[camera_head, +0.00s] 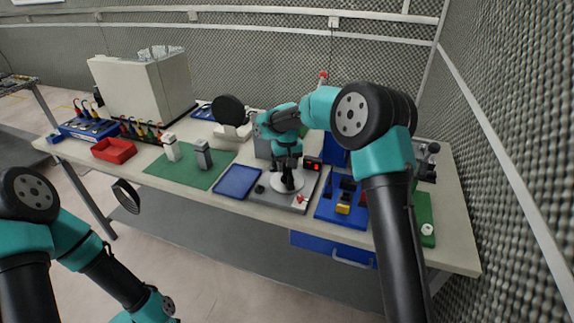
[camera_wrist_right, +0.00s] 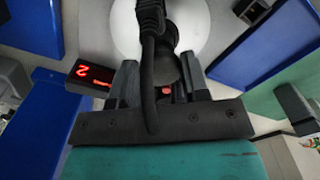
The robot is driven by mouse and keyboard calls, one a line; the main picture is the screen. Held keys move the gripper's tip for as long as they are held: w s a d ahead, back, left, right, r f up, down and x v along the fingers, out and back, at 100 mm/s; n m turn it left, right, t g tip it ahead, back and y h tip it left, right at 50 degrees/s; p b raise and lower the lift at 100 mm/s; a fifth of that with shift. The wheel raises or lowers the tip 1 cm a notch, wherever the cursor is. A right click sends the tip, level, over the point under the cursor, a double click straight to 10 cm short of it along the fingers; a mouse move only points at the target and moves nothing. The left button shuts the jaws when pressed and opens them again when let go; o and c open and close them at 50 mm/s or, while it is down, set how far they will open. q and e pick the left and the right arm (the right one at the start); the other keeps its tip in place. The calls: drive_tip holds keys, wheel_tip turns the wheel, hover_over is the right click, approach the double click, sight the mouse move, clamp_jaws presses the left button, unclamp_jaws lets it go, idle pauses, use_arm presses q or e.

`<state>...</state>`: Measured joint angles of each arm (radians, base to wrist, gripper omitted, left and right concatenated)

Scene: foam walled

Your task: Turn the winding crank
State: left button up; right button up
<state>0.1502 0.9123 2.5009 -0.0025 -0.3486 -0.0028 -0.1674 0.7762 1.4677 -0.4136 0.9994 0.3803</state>
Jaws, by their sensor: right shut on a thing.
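The winding crank stands on a grey base plate (camera_head: 268,198) at the front middle of the bench, with a white round disc (camera_head: 298,185) under my right gripper (camera_head: 287,178). In the right wrist view the white disc (camera_wrist_right: 195,25) lies beyond the fingers. My right gripper, also in the right wrist view (camera_wrist_right: 161,85), is shut on a dark round crank knob (camera_wrist_right: 168,68) between its two fingers. The crank's arm is mostly hidden. My left arm shows at the lower left, away from the bench; its gripper is out of the picture.
A red-digit display (camera_head: 312,164) stands beside the disc; it also shows in the right wrist view (camera_wrist_right: 92,72). A blue tray (camera_head: 237,181) is left of the plate, a blue block board (camera_head: 330,208) right. A green mat (camera_head: 150,170) lies farther left.

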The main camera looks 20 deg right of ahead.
drive_tip(key=shift+n, duration=16.8)
drive_tip(key=shift+n, duration=0.5)
